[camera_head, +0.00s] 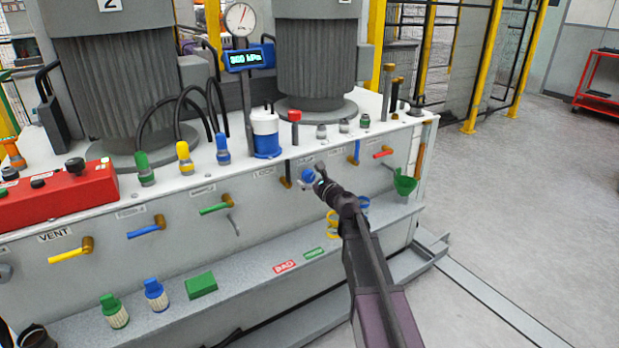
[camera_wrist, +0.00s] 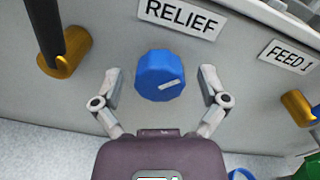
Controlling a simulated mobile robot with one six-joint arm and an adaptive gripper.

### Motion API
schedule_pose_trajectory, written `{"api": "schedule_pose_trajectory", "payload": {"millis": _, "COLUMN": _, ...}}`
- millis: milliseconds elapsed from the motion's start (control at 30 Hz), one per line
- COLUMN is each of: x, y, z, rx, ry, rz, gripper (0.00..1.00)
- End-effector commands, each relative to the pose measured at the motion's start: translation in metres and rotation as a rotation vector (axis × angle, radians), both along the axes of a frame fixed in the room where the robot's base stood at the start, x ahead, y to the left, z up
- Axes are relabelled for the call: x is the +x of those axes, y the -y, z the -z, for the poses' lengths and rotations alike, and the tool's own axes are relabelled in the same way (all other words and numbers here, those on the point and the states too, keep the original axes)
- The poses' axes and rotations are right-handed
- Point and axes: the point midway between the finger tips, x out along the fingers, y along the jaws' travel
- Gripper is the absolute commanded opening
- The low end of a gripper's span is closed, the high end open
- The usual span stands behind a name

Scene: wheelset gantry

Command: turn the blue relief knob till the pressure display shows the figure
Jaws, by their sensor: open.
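The blue relief knob (camera_wrist: 160,76) sits on the grey front panel below a RELIEF label (camera_wrist: 181,17). A pale mark on its face points to the right and slightly up. My gripper (camera_wrist: 160,82) is open, with one finger on each side of the knob and a gap showing on both sides. In the head view my gripper (camera_head: 319,183) is at the panel and partly covers the knob (camera_head: 307,175). The pressure display (camera_head: 248,58) is a blue box with lit figures that look like 300 kPa, though the first digits are blurred. A round dial gauge (camera_head: 240,19) stands above it.
A dark lever with a brass hub (camera_wrist: 72,50) is left of the knob. A FEED 1 label (camera_wrist: 290,57) and another brass hub (camera_wrist: 297,106) are to the right. The floor (camera_head: 520,200) on the right is clear.

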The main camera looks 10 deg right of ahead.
Motion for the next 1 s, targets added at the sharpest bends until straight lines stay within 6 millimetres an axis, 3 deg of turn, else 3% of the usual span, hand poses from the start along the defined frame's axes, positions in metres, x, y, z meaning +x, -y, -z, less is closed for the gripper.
{"api": "schedule_pose_trajectory", "payload": {"millis": 300, "x": 0.0008, "y": -0.0006, "z": 0.0000, "rx": 0.000, "ry": 0.000, "rz": 0.000, "gripper": 0.90}}
{"api": "schedule_pose_trajectory", "payload": {"millis": 567, "x": 0.0009, "y": -0.0006, "z": 0.0000, "rx": 0.000, "ry": 0.000, "rz": 0.000, "gripper": 0.13}}
{"api": "schedule_pose_trajectory", "payload": {"millis": 1000, "x": 0.0014, "y": -0.0010, "z": -0.0002, "rx": -0.073, "ry": 0.031, "rz": -0.001, "gripper": 0.11}}
